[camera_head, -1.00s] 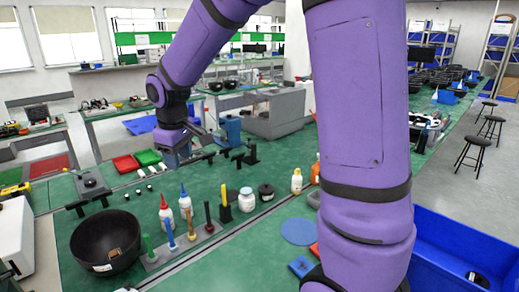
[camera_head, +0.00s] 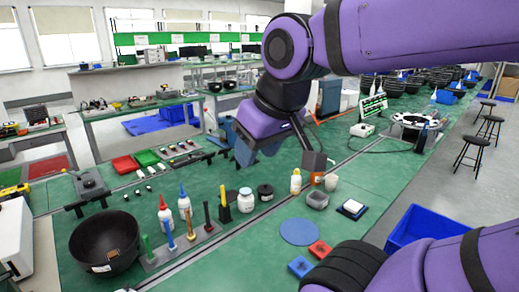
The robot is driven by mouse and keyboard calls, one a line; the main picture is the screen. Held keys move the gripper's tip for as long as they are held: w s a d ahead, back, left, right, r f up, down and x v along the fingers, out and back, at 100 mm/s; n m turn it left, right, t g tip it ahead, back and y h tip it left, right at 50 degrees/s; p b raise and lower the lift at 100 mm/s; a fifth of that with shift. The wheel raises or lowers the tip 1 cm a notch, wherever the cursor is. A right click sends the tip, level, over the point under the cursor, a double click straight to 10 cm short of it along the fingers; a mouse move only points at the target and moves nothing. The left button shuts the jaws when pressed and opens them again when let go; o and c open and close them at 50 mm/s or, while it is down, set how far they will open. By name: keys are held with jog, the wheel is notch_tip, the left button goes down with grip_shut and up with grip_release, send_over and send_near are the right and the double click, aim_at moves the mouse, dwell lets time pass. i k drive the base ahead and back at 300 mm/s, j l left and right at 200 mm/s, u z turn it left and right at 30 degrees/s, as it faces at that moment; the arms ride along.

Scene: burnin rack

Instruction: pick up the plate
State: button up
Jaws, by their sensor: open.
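The plate appears to be the flat, round blue disc (camera_head: 300,232) lying on the green bench in the head view. My gripper (camera_head: 280,156) hangs from my purple wrist above the bench, behind and above the disc. It is open, and I see nothing held in it. The exact fingertip outlines are hard to make out.
A red block (camera_head: 320,249) and a blue block (camera_head: 300,267) lie just in front of the disc. A black bowl (camera_head: 105,243) is at left.

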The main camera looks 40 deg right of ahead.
aim_at(354, 207)
jog(key=k+z, duration=0.2)
jog(key=z, duration=0.2)
jog(key=k+z, duration=0.2)
jog(key=z, duration=0.15)
jog(key=k+z, duration=0.15)
jog(key=z, duration=0.25)
jog(key=k+l+z, duration=0.15)
jog(key=z, duration=0.2)
